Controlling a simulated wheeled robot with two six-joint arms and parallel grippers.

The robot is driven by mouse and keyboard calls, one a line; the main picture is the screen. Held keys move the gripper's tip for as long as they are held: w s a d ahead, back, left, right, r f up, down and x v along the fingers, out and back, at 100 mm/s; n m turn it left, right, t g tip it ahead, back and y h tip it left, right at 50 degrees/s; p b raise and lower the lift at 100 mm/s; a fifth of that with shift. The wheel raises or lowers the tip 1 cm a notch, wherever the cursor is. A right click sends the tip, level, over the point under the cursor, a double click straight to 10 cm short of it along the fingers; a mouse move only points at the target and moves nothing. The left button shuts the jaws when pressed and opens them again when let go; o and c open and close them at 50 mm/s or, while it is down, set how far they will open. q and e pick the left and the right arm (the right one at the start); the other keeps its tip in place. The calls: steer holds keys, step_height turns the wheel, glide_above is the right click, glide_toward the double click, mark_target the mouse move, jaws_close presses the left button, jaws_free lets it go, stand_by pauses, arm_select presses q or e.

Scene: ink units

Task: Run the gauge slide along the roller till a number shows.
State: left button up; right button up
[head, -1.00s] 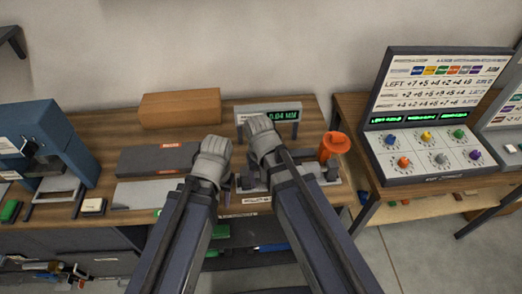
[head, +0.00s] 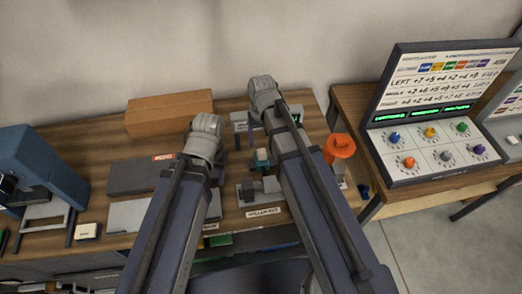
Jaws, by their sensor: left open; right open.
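A roller stand with a grey roller (head: 268,186) sits on the bench behind a small label (head: 264,212). My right arm covers its right part. A small teal and pale block (head: 262,158), possibly the gauge slide, stands just behind the roller. A grey display box (head: 240,121) stands further back, mostly hidden by my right gripper; no number is readable. My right gripper (head: 263,88) is open, above and beyond the roller, by the display box. My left gripper (head: 206,125) is open, left of the roller and apart from it. The fingertips of both are hard to see.
An orange container (head: 340,146) stands close right of my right arm. A wooden block (head: 170,110) and a dark grey case (head: 150,176) lie to the left. A blue press (head: 45,165) is at far left. A console (head: 440,130) stands on the right table.

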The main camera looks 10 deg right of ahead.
mark_target(262, 151)
arm_select(q)
step_height(262, 151, down, 8)
steer(key=b, duration=0.7)
steer(key=shift+r, duration=0.15)
arm_select(e)
step_height(262, 151, down, 8)
steer(key=shift+r, duration=0.2)
jaws_close()
stand_by(0.5)
